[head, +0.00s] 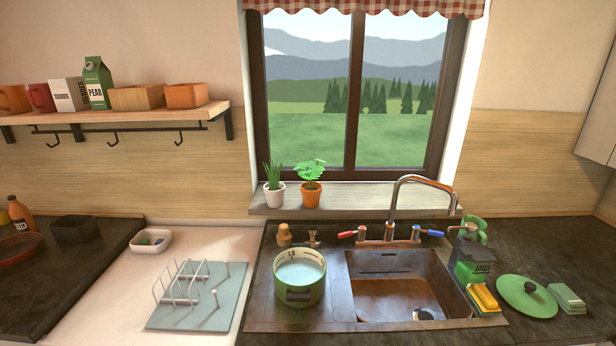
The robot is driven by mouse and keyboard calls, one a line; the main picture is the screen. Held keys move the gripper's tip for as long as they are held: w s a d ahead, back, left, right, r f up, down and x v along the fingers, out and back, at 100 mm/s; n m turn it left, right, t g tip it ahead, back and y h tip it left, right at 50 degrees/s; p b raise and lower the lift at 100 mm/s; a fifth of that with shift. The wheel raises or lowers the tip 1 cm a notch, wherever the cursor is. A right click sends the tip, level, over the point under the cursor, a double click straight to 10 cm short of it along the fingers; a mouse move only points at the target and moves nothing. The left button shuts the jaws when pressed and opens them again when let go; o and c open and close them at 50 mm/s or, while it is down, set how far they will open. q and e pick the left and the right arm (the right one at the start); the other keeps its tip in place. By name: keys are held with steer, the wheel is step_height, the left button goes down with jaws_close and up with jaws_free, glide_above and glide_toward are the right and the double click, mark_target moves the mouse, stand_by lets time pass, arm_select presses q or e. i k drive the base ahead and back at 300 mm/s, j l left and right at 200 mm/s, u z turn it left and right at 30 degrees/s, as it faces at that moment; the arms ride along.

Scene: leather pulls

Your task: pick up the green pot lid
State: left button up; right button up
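The green pot lid (518,297) lies on the dark counter to the right of the sink. A green pot (300,291) with a pale inside stands on the drainboard left of the sink basin. Neither of my grippers shows in the head view.
A green-and-dark box (471,262) and yellow sponges (484,299) stand left of the lid, close to it. Folded green cloths (567,298) lie just right of it. The sink basin (400,300) and tall faucet (412,200) are further left. A dish rack (197,297) stands at left.

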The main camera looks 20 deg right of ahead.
mark_target(526, 296)
steer(key=k+j+z, duration=0.1)
steer(key=z, duration=1.95)
